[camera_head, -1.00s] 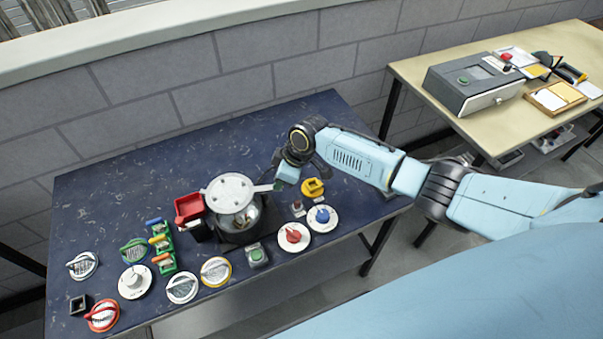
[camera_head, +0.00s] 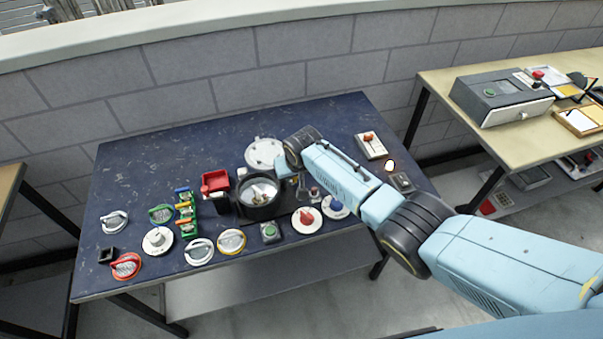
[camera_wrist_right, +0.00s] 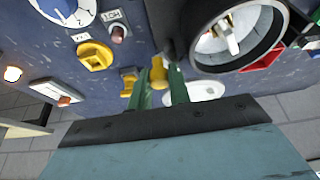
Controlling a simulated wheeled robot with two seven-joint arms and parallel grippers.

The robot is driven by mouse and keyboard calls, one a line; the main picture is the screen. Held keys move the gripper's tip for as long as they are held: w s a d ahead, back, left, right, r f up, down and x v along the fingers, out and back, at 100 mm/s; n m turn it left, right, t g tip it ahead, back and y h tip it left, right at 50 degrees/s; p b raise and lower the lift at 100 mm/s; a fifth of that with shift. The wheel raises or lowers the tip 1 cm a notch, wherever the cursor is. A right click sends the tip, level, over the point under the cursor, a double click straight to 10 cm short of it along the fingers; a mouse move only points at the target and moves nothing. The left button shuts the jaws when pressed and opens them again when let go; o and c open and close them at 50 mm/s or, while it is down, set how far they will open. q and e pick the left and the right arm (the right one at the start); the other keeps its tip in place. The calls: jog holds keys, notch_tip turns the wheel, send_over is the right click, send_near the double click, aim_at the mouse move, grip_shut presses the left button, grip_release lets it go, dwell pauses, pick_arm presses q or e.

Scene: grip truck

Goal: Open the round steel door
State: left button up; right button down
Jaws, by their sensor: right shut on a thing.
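The round steel door (camera_head: 264,153) stands swung back behind its dark round housing (camera_head: 258,210), whose open mouth shows light objects inside. In the right wrist view the housing (camera_wrist_right: 237,40) is at the upper right, and a pale disc, likely the door (camera_wrist_right: 205,90), lies partly hidden behind the fingers. My right gripper (camera_wrist_right: 158,88) is shut on the door's handle, a brass-coloured end (camera_wrist_right: 158,70) showing between its green fingers. In the head view my right gripper (camera_head: 286,177) is beside the housing's right rim, partly hidden by my wrist. My left gripper is not in view.
A red bin (camera_head: 215,182) and coloured blocks stand left of the housing. Several dials, a green button box (camera_head: 270,232), a red knob (camera_head: 306,219) and a blue knob (camera_head: 336,206) lie along the front. The table's (camera_head: 150,160) back left is clear.

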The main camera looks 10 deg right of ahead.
jog(key=shift+s+a+m+h, duration=0.1)
jog(key=shift+a+m+h, duration=0.25)
jog(key=shift+m, duration=0.45)
jog(key=c, duration=1.3)
grip_release()
jog(key=shift+r, duration=0.15)
jog(key=shift+s+r+p, duration=0.15)
jog(key=shift+r+p, duration=0.15)
jog(key=shift+p, duration=0.1)
jog(key=p+v, duration=0.3)
jog(key=v, duration=0.9)
jog(key=shift+s+r, duration=0.2)
